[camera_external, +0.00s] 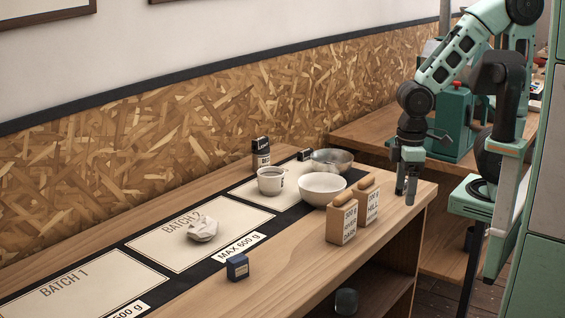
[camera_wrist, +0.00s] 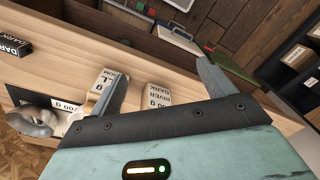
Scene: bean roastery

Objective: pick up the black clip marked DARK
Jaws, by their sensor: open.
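The black clip marked DARK (camera_wrist: 14,46) lies on the wooden bench top at the left edge of the wrist view, partly cut off, its white lettering showing.

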